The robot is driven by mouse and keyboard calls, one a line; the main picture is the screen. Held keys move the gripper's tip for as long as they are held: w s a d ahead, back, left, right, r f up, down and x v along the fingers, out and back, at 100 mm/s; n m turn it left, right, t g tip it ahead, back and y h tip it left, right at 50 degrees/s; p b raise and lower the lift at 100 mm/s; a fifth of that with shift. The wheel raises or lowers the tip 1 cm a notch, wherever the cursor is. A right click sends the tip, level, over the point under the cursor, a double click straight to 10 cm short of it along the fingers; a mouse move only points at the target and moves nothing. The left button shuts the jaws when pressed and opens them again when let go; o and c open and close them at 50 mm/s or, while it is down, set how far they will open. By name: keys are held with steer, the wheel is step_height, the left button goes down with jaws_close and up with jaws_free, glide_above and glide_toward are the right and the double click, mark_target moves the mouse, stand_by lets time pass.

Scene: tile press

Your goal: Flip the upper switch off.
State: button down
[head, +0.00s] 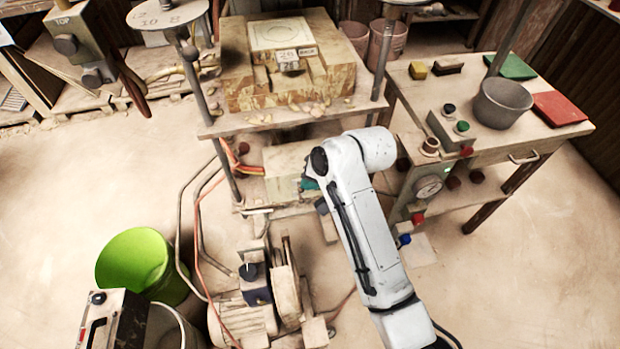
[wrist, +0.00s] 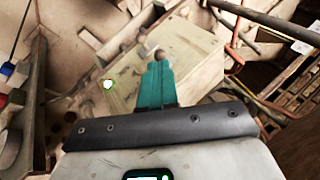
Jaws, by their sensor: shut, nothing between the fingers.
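A pale wooden box (head: 288,160) sits low under the press table; it also fills the middle of the wrist view (wrist: 195,62). My gripper (head: 309,184) is beside the box's right side, partly hidden by my arm. In the wrist view its teal fingers (wrist: 158,70) are together, with nothing between them. A small brownish knob (wrist: 160,55) shows right at the fingertips; I cannot tell whether they touch. A lit green-white lamp (wrist: 107,85) is on the box, left of the fingers. I cannot tell which part is the upper switch or its position.
The press table (head: 225,125) stands above the box. Hoses, a motor (head: 245,315) and a green bucket (head: 135,262) are at left.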

steer(key=shift+s, duration=0.1)
steer(key=f+t+b, duration=0.1)
steer(key=s+n+t+y+b, duration=0.1)
steer(key=t+b, duration=0.1)
steer(key=f+t+y+b, duration=0.1)
steer(key=t, duration=0.1)
steer(key=shift+s+d+f, duration=0.25)
steer(key=shift+s+f, duration=0.05)
steer(key=shift+s, duration=0.05)
steer(key=shift+r+p, duration=0.6)
steer(key=shift+r, duration=0.15)
stand_by(0.3)
